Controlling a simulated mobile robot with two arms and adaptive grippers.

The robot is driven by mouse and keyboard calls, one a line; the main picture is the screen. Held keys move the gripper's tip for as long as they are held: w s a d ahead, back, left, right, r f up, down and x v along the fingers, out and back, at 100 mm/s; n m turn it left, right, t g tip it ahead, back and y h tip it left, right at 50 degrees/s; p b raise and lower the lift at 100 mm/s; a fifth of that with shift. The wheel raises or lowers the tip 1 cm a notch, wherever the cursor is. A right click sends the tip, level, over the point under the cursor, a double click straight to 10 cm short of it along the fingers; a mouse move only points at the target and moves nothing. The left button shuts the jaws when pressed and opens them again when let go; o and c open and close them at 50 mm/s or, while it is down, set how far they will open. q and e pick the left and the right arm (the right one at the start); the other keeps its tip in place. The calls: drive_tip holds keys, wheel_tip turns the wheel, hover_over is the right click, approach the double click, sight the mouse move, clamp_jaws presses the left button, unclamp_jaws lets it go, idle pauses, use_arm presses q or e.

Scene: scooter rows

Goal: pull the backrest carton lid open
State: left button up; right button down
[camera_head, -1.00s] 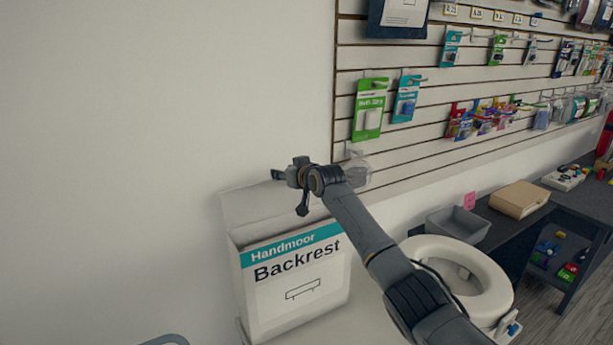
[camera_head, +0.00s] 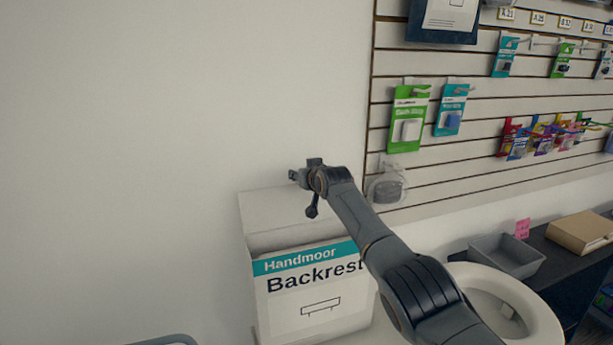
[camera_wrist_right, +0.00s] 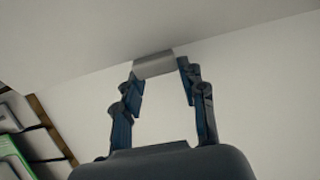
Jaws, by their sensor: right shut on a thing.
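The backrest carton (camera_head: 315,300) is a white box with a teal "Handmoor" band and the word "Backrest" on its front. Its pale lid (camera_head: 272,211) stands raised at the back of the carton, with a dark gap in front of it. My right gripper (camera_head: 303,180) is at the lid's upper right edge. In the right wrist view, a small grey tab (camera_wrist_right: 153,66) sits between the fingertips of my right gripper (camera_wrist_right: 158,78), against a pale surface. My forearm hides the carton's right side. My left gripper is not in view.
A slatted wall with hanging packets (camera_head: 408,118) is behind on the right. A white ring-shaped seat (camera_head: 535,312), a grey bin (camera_head: 507,256) and a brown box (camera_head: 580,232) are to the right. The plain wall (camera_head: 150,150) on the left is clear.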

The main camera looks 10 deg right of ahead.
drive_tip(key=shift+w+r, duration=0.1)
drive_tip(key=shift+r, duration=0.85)
drive_tip(key=c, duration=1.1)
unclamp_jaws()
drive_tip(key=shift+c, duration=0.2)
drive_tip(key=o, duration=0.3)
drive_tip(key=shift+w+f, duration=0.25)
drive_tip(key=shift+o, duration=0.4)
drive_tip(key=shift+w+a+f, duration=0.1)
drive_tip(key=shift+w+f, duration=0.25)
drive_tip(key=shift+f, duration=0.1)
drive_tip(key=shift+v, duration=1.05)
drive_tip(key=v, duration=1)
drive_tip(key=shift+f, duration=0.2)
drive_tip(key=shift+s, duration=0.1)
